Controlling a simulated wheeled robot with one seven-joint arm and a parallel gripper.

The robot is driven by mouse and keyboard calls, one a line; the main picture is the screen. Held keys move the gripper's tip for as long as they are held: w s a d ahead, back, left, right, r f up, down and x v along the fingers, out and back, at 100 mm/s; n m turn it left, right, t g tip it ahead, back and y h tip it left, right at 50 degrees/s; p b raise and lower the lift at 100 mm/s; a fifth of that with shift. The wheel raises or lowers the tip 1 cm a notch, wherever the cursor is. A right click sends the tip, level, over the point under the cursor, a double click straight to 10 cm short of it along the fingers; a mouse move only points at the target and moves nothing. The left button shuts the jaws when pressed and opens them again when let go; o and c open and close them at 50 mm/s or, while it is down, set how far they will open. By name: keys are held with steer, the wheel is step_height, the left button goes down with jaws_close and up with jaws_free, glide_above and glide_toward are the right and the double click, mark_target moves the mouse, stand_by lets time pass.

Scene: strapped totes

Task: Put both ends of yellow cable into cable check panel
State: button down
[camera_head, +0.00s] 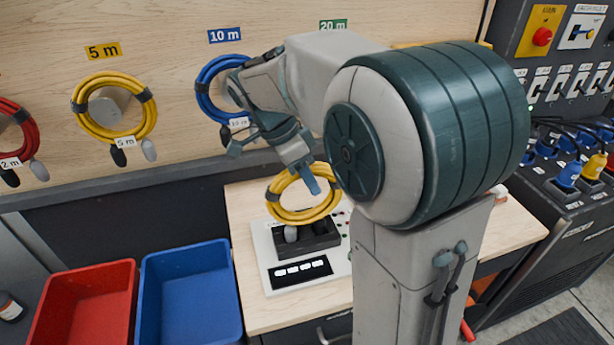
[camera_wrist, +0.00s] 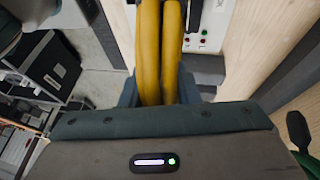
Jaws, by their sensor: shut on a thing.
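My gripper (camera_head: 311,180) is shut on the upper part of a coiled yellow cable (camera_head: 281,211). The coil hangs from it over the cable check panel (camera_head: 266,251), a pale board on the workbench with a dark socket block (camera_head: 312,243) and a black label strip. The cable's grey plug (camera_head: 290,234) hangs low at the block's left part; I cannot tell whether it is seated. The other end is not clear against the dark block. In the wrist view two yellow strands (camera_wrist: 159,50) run between my gripper's fingers (camera_wrist: 158,92), with part of the panel (camera_wrist: 208,22) behind.
Another yellow coil (camera_head: 77,112) hangs under the 5 m label, a blue coil (camera_head: 204,84) under 10 m and a red coil (camera_head: 28,128) at far left. Red (camera_head: 84,306) and blue (camera_head: 190,296) bins stand left of the workbench (camera_head: 246,292). A switch cabinet (camera_head: 562,215) with plugged cables is at right.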

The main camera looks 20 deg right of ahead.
steer(key=shift+f+b, duration=0.35)
steer(key=shift+f, duration=0.1)
steer(key=c, duration=1)
jaws_free()
